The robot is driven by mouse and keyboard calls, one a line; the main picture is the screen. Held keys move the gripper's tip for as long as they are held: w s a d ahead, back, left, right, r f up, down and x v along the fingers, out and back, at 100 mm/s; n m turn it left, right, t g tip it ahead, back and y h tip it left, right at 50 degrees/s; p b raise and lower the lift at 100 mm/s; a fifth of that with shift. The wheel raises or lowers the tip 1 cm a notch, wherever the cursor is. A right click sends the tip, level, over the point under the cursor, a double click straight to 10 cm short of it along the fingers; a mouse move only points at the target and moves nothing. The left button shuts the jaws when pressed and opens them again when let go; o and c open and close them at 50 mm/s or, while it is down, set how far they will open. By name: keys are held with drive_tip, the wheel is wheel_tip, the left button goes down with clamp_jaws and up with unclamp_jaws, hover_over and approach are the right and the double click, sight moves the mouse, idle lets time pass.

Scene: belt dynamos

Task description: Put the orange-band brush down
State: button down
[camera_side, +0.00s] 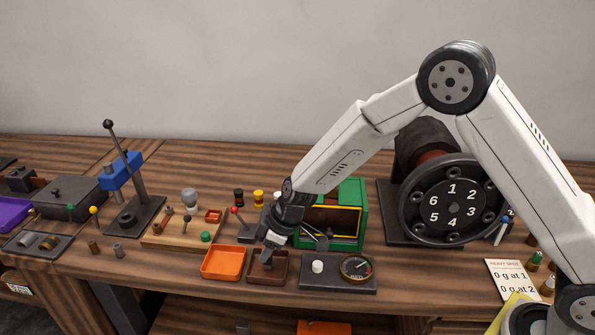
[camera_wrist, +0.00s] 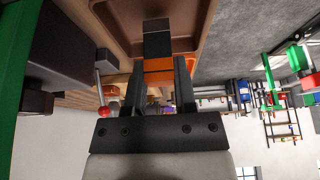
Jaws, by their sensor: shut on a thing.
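The orange-band brush (camera_wrist: 157,44) is a small dark block with an orange band, seen in the wrist view. My gripper (camera_wrist: 159,68) is shut on it, with one dark finger on each side of the band. In the side view my gripper (camera_side: 269,250) points down over the brown tray (camera_side: 282,270). The brush's dark end overlaps the brown tray (camera_wrist: 196,30) in the wrist view. I cannot tell whether it touches the tray floor. In the side view the brush is mostly hidden by my gripper.
An orange tray (camera_side: 222,276) stands just left of the brown one. A grey meter panel (camera_side: 335,284) with a white knob is just right. A green box (camera_side: 352,195) stands behind. A red-tipped lever (camera_side: 236,212) rises close behind my gripper. The large numbered wheel (camera_side: 453,207) is farther right.

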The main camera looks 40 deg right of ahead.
drive_tip(key=shift+f, duration=0.5)
drive_tip(key=shift+f, duration=0.2)
drive_tip(key=shift+c, duration=2.1)
unclamp_jaws()
drive_tip(key=shift+r, duration=0.2)
drive_tip(key=v, duration=1.2)
drive_tip(key=s+d+f+m+h, duration=0.1)
drive_tip(key=s+d+m, duration=0.3)
drive_tip(key=s, duration=0.5)
drive_tip(key=s+d+f+m+h, duration=0.1)
drive_tip(key=s+d+m+h, duration=0.1)
drive_tip(key=s+d+m, duration=0.3)
drive_tip(key=s+d, duration=0.4)
drive_tip(key=shift+g, duration=0.4)
